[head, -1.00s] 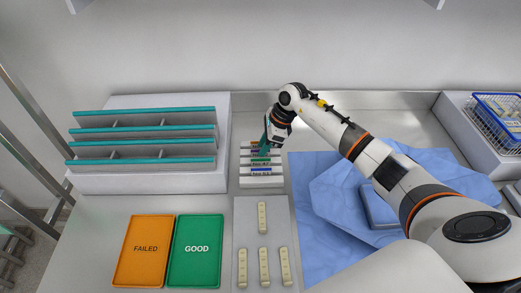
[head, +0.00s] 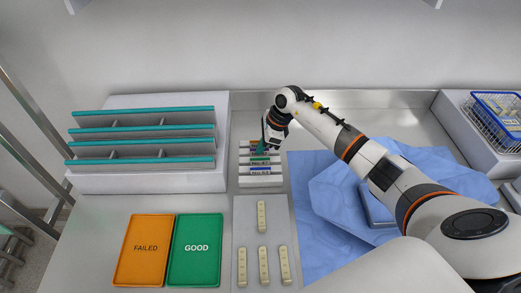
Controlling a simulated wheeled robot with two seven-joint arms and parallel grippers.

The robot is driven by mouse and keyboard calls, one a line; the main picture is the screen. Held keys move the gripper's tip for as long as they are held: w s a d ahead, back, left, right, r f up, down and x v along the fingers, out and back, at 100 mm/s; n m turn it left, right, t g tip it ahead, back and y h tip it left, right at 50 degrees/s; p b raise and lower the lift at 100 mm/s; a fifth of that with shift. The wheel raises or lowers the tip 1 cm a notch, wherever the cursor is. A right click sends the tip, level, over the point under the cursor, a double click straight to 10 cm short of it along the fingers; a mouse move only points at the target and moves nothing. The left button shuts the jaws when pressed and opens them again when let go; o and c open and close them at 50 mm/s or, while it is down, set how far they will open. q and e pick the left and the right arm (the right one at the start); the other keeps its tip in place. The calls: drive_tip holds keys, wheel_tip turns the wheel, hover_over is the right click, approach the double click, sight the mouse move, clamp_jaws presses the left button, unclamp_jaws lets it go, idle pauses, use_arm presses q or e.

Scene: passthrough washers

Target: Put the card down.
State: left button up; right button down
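A white card rack (head: 246,180) stands near the back of the counter. Several cards with coloured header strips sit in it, among them a blue-striped card (head: 261,170) in front and a green-striped card (head: 260,159) behind it. My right gripper (head: 262,149) reaches down from above at the back part of the rack, close to the rear cards. Its fingertips are small and partly hidden by the wrist, so I cannot tell whether they are shut on a card. My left gripper is not in view.
An orange FAILED tray (head: 144,270) and a green GOOD tray (head: 196,268) lie at front left. A grey mat (head: 243,215) holds several beige strips. A teal-edged shelf unit (head: 145,160) stands left, blue cloth (head: 315,240) lies right, and a wire basket (head: 497,125) stands far right.

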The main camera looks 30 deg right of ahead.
wheel_tip(320, 180, up, 9)
drive_tip(key=b, duration=0.3)
drive_tip(key=s+a+n+g+h, duration=0.2)
drive_tip(key=s+a+n, duration=0.3)
drive_tip(key=s+n, duration=0.5)
drive_tip(key=s+a+n+g+h, duration=0.2)
drive_tip(key=s+a+n+g, duration=0.2)
drive_tip(key=s+n, duration=0.6)
drive_tip(key=n, duration=0.3)
drive_tip(key=shift+s+a+f+g, duration=0.2)
drive_tip(key=shift+a+g, duration=0.1)
drive_tip(key=shift+a, duration=0.05)
